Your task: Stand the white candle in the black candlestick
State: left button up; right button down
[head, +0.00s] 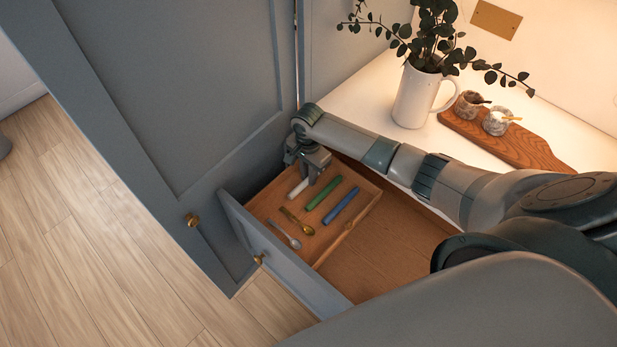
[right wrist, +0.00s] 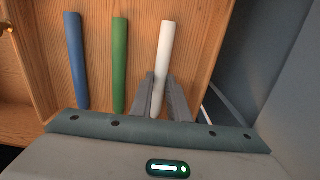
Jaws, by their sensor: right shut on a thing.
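The white candle (head: 298,188) is at the back left of the wooden tray in the open drawer. My right gripper (head: 311,178) reaches down into the drawer and is shut on it. In the right wrist view the white candle (right wrist: 164,52) runs between the two fingers (right wrist: 163,100), its far part sticking out past them. I cannot tell whether it still touches the tray floor. The black candlestick is not seen in either view. My left gripper is not in view.
A green candle (head: 323,193) and a blue candle (head: 342,206) lie to the right in the tray (head: 318,258), with two spoons in front. A tall cabinet door (head: 170,85) stands left. A white jug (head: 414,97) and wooden board (head: 535,150) are on the counter.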

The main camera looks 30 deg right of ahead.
jog(key=shift+r, duration=0.1)
jog(key=shift+r, duration=0.5)
jog(key=r, duration=0.1)
jog(key=r+b, duration=0.1)
jog(key=r, duration=0.1)
jog(key=shift+s, duration=0.35)
jog(key=s+r+b, duration=0.1)
jog(key=s+r, duration=0.5)
jog(key=s, duration=0.5)
jog(key=shift+d+r+b, duration=0.35)
jog(key=shift+r+b, duration=0.05)
jog(key=shift+w+a, duration=0.1)
jog(key=w+a+r+n+b, duration=0.1)
jog(key=w+a+r+n, duration=0.2)
jog(key=a+r+n, duration=0.45)
jog(key=s+a+r+n+b, duration=0.2)
jog(key=s+r+n, duration=0.2)
jog(key=r+n, duration=0.2)
jog(key=shift+s+r+n, duration=0.35)
jog(key=shift+r, duration=0.4)
